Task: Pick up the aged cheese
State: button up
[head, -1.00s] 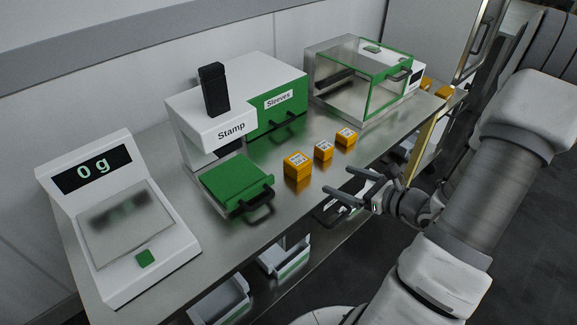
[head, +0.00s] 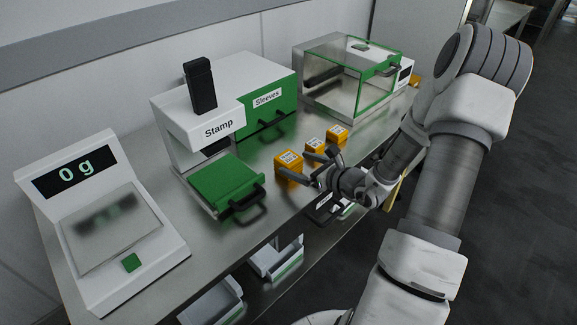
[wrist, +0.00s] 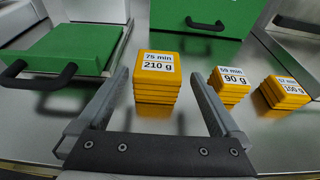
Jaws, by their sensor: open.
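Three yellow-orange cheeses with white labels stand in a row on the steel counter. The largest cheese (head: 287,158) is on the left and also shows in the wrist view (wrist: 156,84), labelled 75 min, 210 g. The middle cheese (wrist: 228,86) reads 59 min, 90 g. The right cheese (wrist: 284,92) reads about 12 min and 100 g; its print is small. No label says "aged". My gripper (head: 293,164) is open and empty at the left cheese. In the wrist view, its fingers (wrist: 158,77) point at that cheese, which lies between their tips' lines; contact cannot be told.
A green-lidded press with a black handle (head: 226,185) stands left of the cheeses, under the Stamp unit (head: 217,128). A green Sleeves box (head: 270,110) is behind. A glass-sided case (head: 340,85) stands at the back right. A scale (head: 110,225) reads 0 g. The counter's front edge is close.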

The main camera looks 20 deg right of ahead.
aim_at(288, 160)
jog(key=x, duration=0.4)
jog(key=shift+a+b, duration=0.2)
jog(key=shift+b, duration=0.2)
jog(key=c, duration=1.5)
jog(key=shift+r, duration=0.1)
